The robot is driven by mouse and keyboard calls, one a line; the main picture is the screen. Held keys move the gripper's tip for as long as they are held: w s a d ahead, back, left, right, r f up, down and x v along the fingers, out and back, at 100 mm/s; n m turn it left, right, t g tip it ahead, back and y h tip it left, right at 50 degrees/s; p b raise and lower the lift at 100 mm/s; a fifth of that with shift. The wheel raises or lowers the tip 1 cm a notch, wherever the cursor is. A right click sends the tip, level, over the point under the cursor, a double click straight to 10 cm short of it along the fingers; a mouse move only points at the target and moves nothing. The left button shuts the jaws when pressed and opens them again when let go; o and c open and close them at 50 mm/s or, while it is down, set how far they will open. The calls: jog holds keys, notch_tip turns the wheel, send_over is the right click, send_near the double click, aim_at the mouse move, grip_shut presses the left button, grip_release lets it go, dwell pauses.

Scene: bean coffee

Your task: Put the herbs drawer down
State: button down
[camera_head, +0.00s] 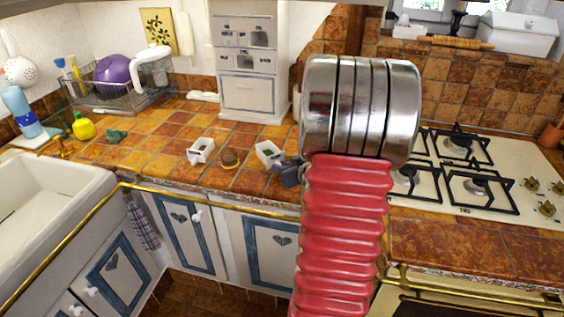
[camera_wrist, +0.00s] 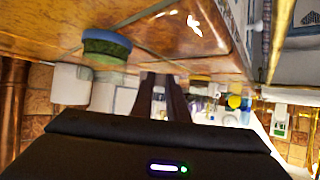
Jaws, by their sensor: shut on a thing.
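The herbs drawer (camera_head: 268,154) is a small white open-topped box at the counter's front part, right of the middle. My dark gripper (camera_head: 284,167) is at its right side and shut on it. I cannot tell whether its underside touches the tiles. In the wrist view my gripper's dark fingers (camera_wrist: 165,92) are close together. White box shapes show to their left there, and I cannot tell which one is the drawer. My arm's red sleeve and metal rings hide the counter to the right.
A white cabinet (camera_head: 248,95) stands behind. A gas stove (camera_head: 468,207) is at the right. A brass rail (camera_head: 205,202) runs along the front edge.

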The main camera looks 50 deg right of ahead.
jog(key=shift+f, duration=0.7)
jog(key=shift+f, duration=0.5)
jog(key=shift+s+a+f, duration=0.15)
jog(key=shift+s+f, duration=0.1)
jog(key=shift+f, duration=0.55)
dwell(0.4)
jog(key=c, duration=1.6)
grip_release()
jog(key=shift+w+a, duration=0.1)
jog(key=shift+c, duration=0.2)
jog(key=v, duration=0.8)
jog(key=d+r+v, duration=0.1)
jog(key=v, duration=0.3)
jog(key=shift+r, duration=0.2)
jog(key=shift+v, duration=0.85)
